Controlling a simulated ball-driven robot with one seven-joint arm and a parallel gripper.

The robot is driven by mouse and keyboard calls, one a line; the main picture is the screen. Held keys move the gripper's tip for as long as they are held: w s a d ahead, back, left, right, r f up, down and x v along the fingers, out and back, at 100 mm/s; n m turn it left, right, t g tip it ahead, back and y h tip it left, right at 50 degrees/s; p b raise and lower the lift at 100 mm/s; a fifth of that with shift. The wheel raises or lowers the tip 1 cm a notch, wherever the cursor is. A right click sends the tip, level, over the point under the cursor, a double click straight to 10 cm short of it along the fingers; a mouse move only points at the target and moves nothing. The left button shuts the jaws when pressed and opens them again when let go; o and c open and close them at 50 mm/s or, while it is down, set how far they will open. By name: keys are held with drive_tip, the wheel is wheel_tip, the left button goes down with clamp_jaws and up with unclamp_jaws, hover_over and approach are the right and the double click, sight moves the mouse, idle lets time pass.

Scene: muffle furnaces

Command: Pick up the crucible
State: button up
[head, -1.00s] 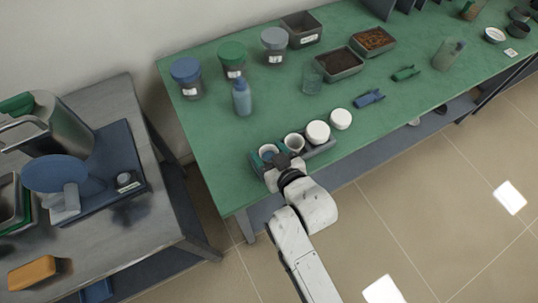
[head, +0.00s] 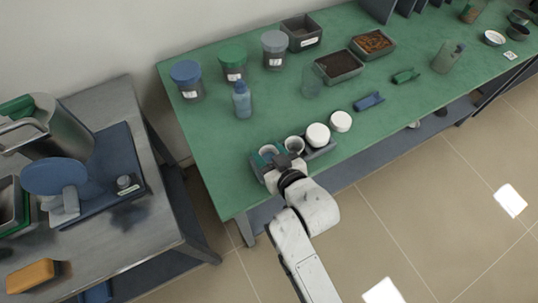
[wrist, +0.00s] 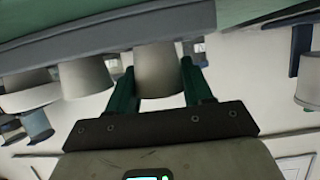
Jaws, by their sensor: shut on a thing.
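The crucible (head: 267,150) is a pale, open-topped cup at the left end of a grey rack (head: 322,152) on the green bench. It shows as a tapered grey-white cup in the wrist view (wrist: 160,70). My gripper (head: 273,160) is shut on it, with one green finger on each side in the wrist view (wrist: 160,85). The crucible is at the rack; whether its base is clear of the rack cannot be told. Part of it is hidden by my gripper in the head view.
Close beside it are another open cup (head: 294,143) and two white-topped ones (head: 318,134), (head: 341,121). A blue bottle (head: 242,101), a clear beaker (head: 311,83) and lidded jars stand behind. Open bench lies left of the rack. A grey side table (head: 165,215) stands left.

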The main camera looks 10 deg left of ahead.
drive_tip(key=s+d+r, duration=0.8)
drive_tip(key=s+r, duration=0.3)
drive_tip(key=r, duration=0.1)
drive_tip(key=shift+s+b, duration=0.3)
drive_tip(key=shift+b, duration=0.15)
drive_tip(key=shift+a, duration=0.1)
